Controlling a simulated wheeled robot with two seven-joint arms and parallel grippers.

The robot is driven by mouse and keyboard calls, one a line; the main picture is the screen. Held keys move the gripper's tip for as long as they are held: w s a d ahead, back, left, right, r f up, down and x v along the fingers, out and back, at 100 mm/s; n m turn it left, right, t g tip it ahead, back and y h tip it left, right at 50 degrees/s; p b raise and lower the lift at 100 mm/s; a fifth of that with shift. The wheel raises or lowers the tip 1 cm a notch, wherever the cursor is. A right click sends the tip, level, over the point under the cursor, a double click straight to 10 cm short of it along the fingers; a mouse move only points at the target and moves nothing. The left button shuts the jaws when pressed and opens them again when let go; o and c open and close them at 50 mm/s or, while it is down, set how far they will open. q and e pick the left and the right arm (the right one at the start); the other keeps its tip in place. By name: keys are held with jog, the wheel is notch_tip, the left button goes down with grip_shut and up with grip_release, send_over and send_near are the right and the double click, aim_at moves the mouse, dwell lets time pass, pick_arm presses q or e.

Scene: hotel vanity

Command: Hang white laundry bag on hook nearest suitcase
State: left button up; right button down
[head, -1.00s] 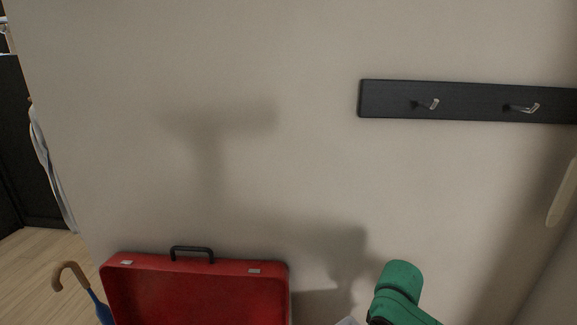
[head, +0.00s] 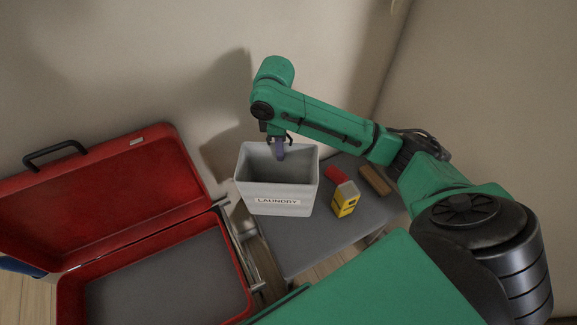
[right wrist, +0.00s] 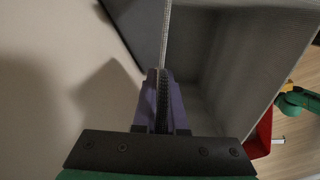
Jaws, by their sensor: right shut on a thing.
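The white laundry bag (head: 277,208), a stiff open-topped box shape with a LAUNDRY label, is upright in the middle of the head view. My right gripper (head: 280,154) is shut on its far rim, pointing down. In the right wrist view the bag's thin wall (right wrist: 166,35) runs between the purple fingers of the gripper (right wrist: 161,100). I cannot tell whether the bag's base touches the grey bench below. The open red suitcase (head: 160,158) is to the left of the bag. No hook shows now. My left gripper is not in view.
The grey bench top (head: 290,253) carries a yellow box (head: 345,200), a red item (head: 335,174) and a brown block (head: 375,180), right of the bag. A bare wall (head: 330,50) stands behind; another closes the right side.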

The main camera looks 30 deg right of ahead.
aim_at(283, 178)
pick_arm(q)
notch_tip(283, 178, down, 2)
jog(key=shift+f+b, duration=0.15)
jog(key=shift+b, duration=0.5)
pick_arm(e)
jog(key=w+n, duration=0.1)
jog(key=n, duration=0.1)
jog(key=w+d+n, duration=0.1)
jog(key=n, duration=0.1)
jog(key=w+d+r+n, duration=0.1)
jog(key=n, duration=0.1)
jog(key=shift+w, duration=0.15)
jog(key=shift+f, duration=0.1)
notch_tip(283, 178, down, 20)
jog(key=b, duration=0.1)
jog(key=shift+b, duration=0.3)
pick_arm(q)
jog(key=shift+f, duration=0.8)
pick_arm(e)
jog(key=c, duration=1)
grip_release()
